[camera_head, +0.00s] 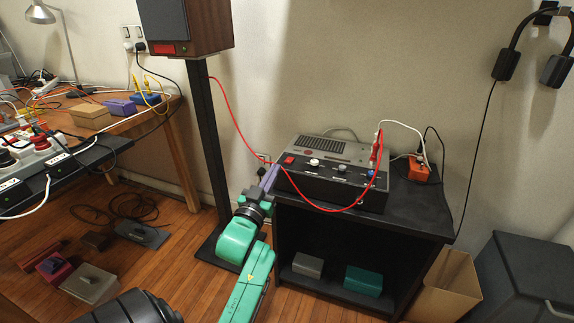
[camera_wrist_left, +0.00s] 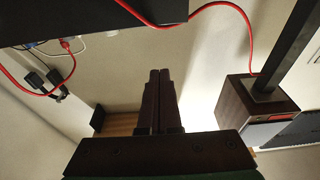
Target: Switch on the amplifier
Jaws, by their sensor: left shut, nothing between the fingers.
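The amplifier (camera_head: 325,178) is a dark box with a grey vented top, standing on a black shelf unit. Its front has a red switch (camera_head: 289,159) at the left end, pale knobs in the middle and a blue knob (camera_head: 371,173) at the right. Whether the switch is on or off is too small to tell. My left gripper (camera_head: 269,176) is shut and empty, beside the amplifier's left front corner, just left of the red switch. In the left wrist view its closed fingers (camera_wrist_left: 160,73) point towards pale wall, with a dark box edge above. My right gripper is out of view.
A red cable (camera_head: 235,128) hangs from the speaker (camera_head: 186,25) and loops across the amplifier's front. An orange box (camera_head: 420,171) with plugs stands right of it. The speaker's black post (camera_head: 208,130) rises close to my left arm. A cluttered wooden table (camera_head: 150,118) is at left.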

